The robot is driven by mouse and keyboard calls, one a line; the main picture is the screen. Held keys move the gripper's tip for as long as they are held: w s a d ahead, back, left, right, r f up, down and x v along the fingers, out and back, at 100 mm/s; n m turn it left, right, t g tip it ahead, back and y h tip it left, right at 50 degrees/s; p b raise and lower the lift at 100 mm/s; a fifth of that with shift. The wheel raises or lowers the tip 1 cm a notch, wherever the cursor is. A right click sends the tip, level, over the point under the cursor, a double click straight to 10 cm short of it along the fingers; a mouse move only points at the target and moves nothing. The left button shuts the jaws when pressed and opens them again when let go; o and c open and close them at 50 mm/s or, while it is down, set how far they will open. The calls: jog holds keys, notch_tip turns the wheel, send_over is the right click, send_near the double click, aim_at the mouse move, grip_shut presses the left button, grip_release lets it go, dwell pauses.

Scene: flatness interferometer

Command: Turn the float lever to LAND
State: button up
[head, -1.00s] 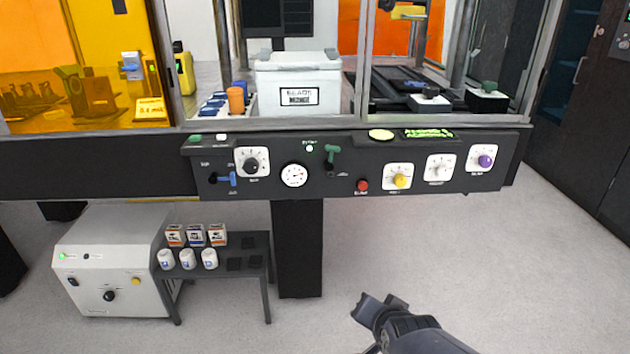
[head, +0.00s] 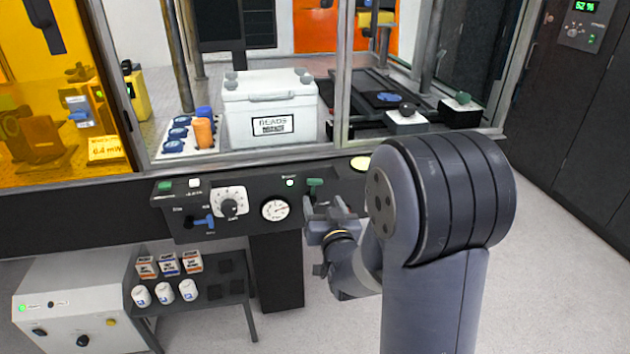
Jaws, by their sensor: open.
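Two levers sit on the dark front panel (head: 240,238), and their small labels are too blurred to read, so I cannot tell which is the float lever. A blue lever (head: 203,222) is at the panel's left, its handle lying roughly sideways. A green lever (head: 314,185) is right of the gauge; its lower part is hidden behind my gripper. My gripper (head: 329,207) is open and empty, in front of the panel, just below the green lever in the picture and well right of the blue one. I cannot tell whether it touches the panel.
A white dial (head: 229,203) and a round gauge (head: 275,209) lie between the levers. My arm hides the panel's right-hand knobs. Below left stand a small rack (head: 205,307) with boxes and jars and a white cabinet (head: 60,322).

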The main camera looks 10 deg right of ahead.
aim_at(316, 184)
jog(key=w, duration=0.8)
jog(key=shift+w+p, duration=0.2)
jog(key=shift+p, duration=0.2)
jog(key=c, duration=1)
jog(key=shift+f, duration=0.1)
